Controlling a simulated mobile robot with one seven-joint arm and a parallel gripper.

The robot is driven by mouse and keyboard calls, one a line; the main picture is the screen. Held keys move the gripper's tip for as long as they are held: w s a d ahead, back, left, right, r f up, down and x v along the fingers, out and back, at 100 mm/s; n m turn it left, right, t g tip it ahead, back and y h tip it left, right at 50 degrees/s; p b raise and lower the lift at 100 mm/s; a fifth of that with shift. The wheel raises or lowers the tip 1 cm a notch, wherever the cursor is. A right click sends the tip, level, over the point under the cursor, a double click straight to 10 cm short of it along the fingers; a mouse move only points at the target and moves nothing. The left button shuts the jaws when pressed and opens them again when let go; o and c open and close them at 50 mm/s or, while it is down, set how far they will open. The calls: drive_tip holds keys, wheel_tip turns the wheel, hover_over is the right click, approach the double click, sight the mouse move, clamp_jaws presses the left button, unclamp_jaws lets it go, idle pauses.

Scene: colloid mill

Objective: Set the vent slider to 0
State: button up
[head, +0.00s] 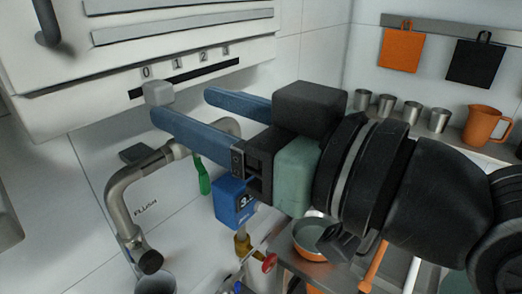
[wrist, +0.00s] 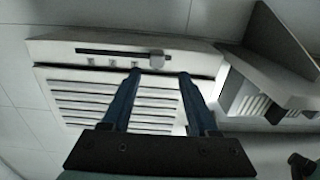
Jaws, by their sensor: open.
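The vent slider's pale grey knob (head: 158,92) sits near the left end of a dark slot (head: 205,74) on the white hood, roughly below the 0 label (head: 146,72). The labels 1, 2 and 3 run to the right. In the wrist view the knob (wrist: 156,58) lies near the right end of the slot, just beyond the fingertips and horizontally between them. My gripper (head: 183,104) is open, its two blue fingers pointing at the hood. It shows also in the wrist view (wrist: 160,74). Nothing is visible between the fingers, and I cannot tell whether one touches the knob.
A metal pipe (head: 122,190) marked FLUSH stands below the hood. A blue box (head: 232,203) and a red valve handle (head: 269,262) are under my gripper. Several metal cups (head: 411,112) and an orange jug (head: 484,125) stand on the right shelf.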

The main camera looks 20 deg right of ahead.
drive_tip(key=b+v, duration=0.2)
drive_tip(key=v, duration=0.4)
drive_tip(key=shift+s+d, duration=0.2)
drive_tip(key=shift+s, duration=0.15)
